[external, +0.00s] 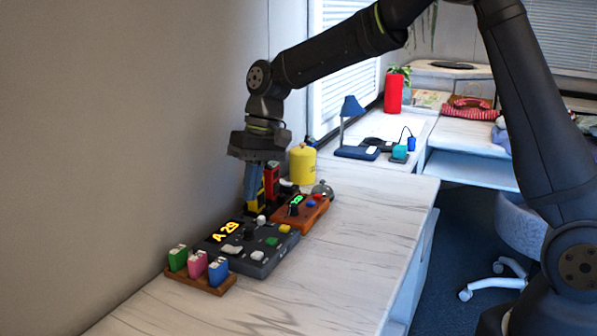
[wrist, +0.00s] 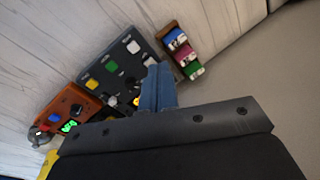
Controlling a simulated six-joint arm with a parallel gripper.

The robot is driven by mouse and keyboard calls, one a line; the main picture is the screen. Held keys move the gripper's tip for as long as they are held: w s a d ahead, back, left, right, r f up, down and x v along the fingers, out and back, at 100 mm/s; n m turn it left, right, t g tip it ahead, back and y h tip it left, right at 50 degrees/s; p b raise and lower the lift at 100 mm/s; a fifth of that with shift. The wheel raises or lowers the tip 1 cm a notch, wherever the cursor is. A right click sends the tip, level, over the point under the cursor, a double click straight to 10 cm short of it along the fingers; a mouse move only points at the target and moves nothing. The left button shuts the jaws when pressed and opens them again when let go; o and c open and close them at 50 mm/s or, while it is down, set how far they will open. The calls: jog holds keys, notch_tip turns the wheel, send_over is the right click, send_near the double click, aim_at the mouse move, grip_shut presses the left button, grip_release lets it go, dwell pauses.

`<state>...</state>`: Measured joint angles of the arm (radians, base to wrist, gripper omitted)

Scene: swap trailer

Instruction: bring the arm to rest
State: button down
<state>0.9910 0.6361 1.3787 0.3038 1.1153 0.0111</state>
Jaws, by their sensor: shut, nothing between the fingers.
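My gripper (external: 252,182) is shut and empty. Its blue fingers point down at the wall side of the white marbled desk (external: 290,300), close behind the dark control box (external: 270,262) with the "A 29" display. Whether the fingertips touch anything is hard to tell. In the wrist view the shut blue fingers (wrist: 157,88) reach over the edge of the same dark box (wrist: 112,68). My arm stretches from the base at the right, across to the left, above the desk.
A wooden rack (external: 201,279) with green, pink and blue blocks stands in front. An orange box (external: 301,212), a yellow canister (external: 303,165), a silver bell (external: 322,188) and red and yellow items (external: 271,182) crowd near my gripper. The wall is close at left; the desk's right side is clear.

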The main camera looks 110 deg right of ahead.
jog(key=shift+s+d+r+n+g, duration=0.15)
jog(key=shift+r+n+g, duration=0.15)
jog(key=shift+n+g, duration=0.15)
jog(key=c, duration=0.8)
grip_release()
jog(key=o, duration=0.3)
jog(key=shift+r, duration=0.1)
jog(key=o, duration=0.5)
jog(key=s+d+r+n+g+h, duration=0.3)
jog(key=d+r+h, duration=0.2)
jog(key=d+r, duration=0.1)
jog(key=shift+r+h, duration=0.4)
jog(key=shift+r, duration=0.1)
jog(key=w+x, duration=0.1)
jog(key=x, duration=0.8)
jog(key=shift+s+d+f, duration=0.2)
jog(key=shift+s+f, duration=0.15)
jog(key=shift+s, duration=0.2)
jog(key=shift+n, duration=0.25)
